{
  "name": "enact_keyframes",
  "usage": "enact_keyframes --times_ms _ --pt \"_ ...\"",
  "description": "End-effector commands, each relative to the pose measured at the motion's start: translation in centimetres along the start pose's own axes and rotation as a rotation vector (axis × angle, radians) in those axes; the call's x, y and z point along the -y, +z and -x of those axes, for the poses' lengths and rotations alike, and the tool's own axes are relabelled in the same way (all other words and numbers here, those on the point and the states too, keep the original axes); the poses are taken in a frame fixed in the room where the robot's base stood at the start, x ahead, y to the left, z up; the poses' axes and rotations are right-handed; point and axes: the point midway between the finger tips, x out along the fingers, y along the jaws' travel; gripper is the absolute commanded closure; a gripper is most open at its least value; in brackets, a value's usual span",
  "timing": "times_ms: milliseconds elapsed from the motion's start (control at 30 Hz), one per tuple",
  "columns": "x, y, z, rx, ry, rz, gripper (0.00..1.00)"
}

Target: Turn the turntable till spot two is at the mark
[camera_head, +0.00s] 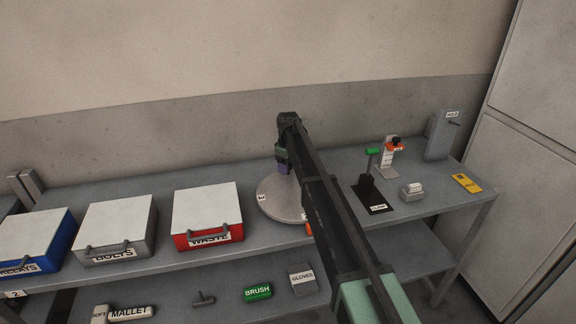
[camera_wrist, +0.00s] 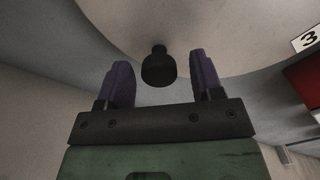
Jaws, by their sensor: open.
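The turntable (camera_head: 275,198) is a round pale disc on the grey bench, right of the red waste box. A label "3" shows on its left edge; in the wrist view the disc (camera_wrist: 230,25) fills the top, with the "3" label at its right. A dark round knob (camera_wrist: 158,66) stands on the disc near its rim. My gripper (camera_wrist: 160,85) is open, its two purple fingers on either side of the knob, with gaps on both sides. In the head view my gripper (camera_head: 283,165) is over the disc's far part. My arm covers the disc's right side. I cannot see spot two or the mark.
Left on the bench are a red waste box (camera_head: 207,215), a grey bolts box (camera_head: 115,228) and a blue box (camera_head: 35,240). Right of my arm are a black clamp stand (camera_head: 371,197), a small grey block (camera_head: 412,192) and a yellow card (camera_head: 466,183).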

Motion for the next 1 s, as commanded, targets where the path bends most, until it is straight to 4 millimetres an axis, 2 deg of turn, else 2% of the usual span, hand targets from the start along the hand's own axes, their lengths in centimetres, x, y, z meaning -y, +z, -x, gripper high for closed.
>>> enact_keyframes --times_ms 167,400,500,600,867,933,1000 --pt "0.0 0.0 2.9 0.0 0.0 0.0 0.4" --pt "0.0 0.0 8.9 0.0 0.0 0.0 0.4" --pt "0.0 0.0 10.5 0.0 0.0 0.0 0.4" --pt "0.0 0.0 11.0 0.001 -0.001 0.0 0.4" --pt "0.0 0.0 10.7 0.0 -0.001 0.0 0.4" --pt "0.0 0.0 10.7 0.0 -0.001 -0.028 0.4" --pt "0.5 0.4 10.7 0.001 -0.001 -0.13 0.4"
